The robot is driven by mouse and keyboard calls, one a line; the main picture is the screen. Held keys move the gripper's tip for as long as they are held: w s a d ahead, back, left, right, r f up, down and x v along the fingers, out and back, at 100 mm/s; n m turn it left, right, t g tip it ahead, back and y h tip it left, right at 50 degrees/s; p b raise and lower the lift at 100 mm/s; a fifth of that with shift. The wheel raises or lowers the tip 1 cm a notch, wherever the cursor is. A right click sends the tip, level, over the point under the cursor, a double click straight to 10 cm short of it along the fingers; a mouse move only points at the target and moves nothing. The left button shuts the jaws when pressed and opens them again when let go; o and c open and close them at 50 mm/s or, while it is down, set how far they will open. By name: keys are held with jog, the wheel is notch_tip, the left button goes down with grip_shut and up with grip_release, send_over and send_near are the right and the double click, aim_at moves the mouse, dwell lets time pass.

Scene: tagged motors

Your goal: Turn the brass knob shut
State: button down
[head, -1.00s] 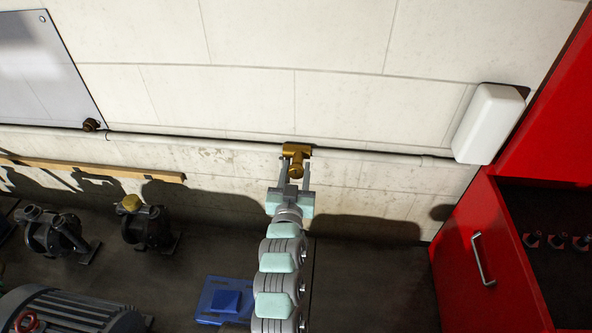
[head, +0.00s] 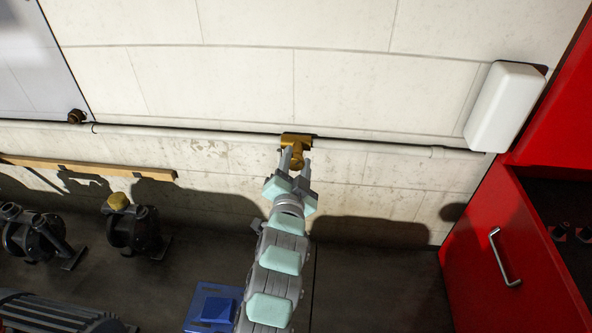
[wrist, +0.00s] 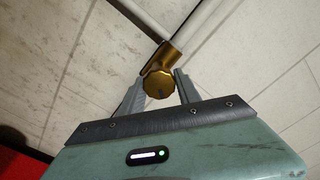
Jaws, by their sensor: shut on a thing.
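The brass knob (wrist: 159,84) sits on a brass valve body (head: 296,138) on the pale wall pipe. It also shows in the head view (head: 297,160), partly covered by my fingers. My gripper (head: 296,162) reaches up to it from below and is shut on the knob, one finger on each side. In the wrist view my gripper (wrist: 159,88) has its two grey fingers against the knob's sides, and the gripper looks rolled relative to the pipe. The knob's faceted front face is visible between the fingers.
A red cabinet (head: 500,240) with a handle stands at the right. Dark pumps (head: 132,230), a motor (head: 50,315) and a blue block (head: 212,306) lie lower left.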

jog(key=m, duration=0.4)
jog(key=shift+d+m, duration=0.1)
jog(key=shift+m, duration=0.3)
jog(key=m+p, duration=0.1)
jog(key=m, duration=0.2)
jog(key=shift+m, duration=0.4)
jog(key=shift+f+m+p, duration=0.15)
jog(key=shift+m+p, duration=0.25)
jog(key=shift+m, duration=0.4)
jog(key=c, duration=0.9)
grip_release()
jog(key=shift+s, duration=0.1)
